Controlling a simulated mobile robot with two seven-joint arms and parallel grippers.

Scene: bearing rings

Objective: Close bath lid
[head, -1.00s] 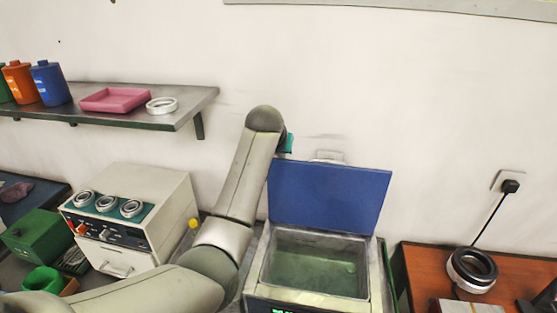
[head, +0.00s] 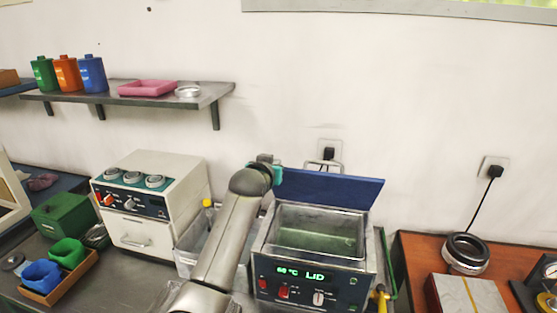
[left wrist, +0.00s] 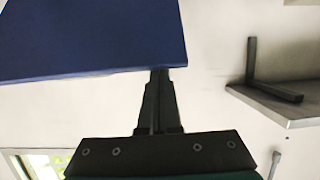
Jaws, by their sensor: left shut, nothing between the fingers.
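The bath (head: 312,270) stands on the bench with its blue lid (head: 335,187) open at the back, and its basin shows uncovered. The lid appears as a narrow slanted band; its handle (head: 325,165) shows just above it. My left gripper (head: 265,158) is at the lid's upper left corner, its fingers mostly hidden in the head view. In the left wrist view the shut, empty fingers (left wrist: 159,90) point at the edge of the blue lid (left wrist: 95,35); I cannot tell whether they touch. My right gripper is not in view.
The bath's display reads 60 °C and LID. A white dial box (head: 145,205) stands to the left, a shelf (head: 150,97) with bottles above it. A brown table (head: 415,265) with a bearing ring (head: 467,252) is at the right. The wall is close behind.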

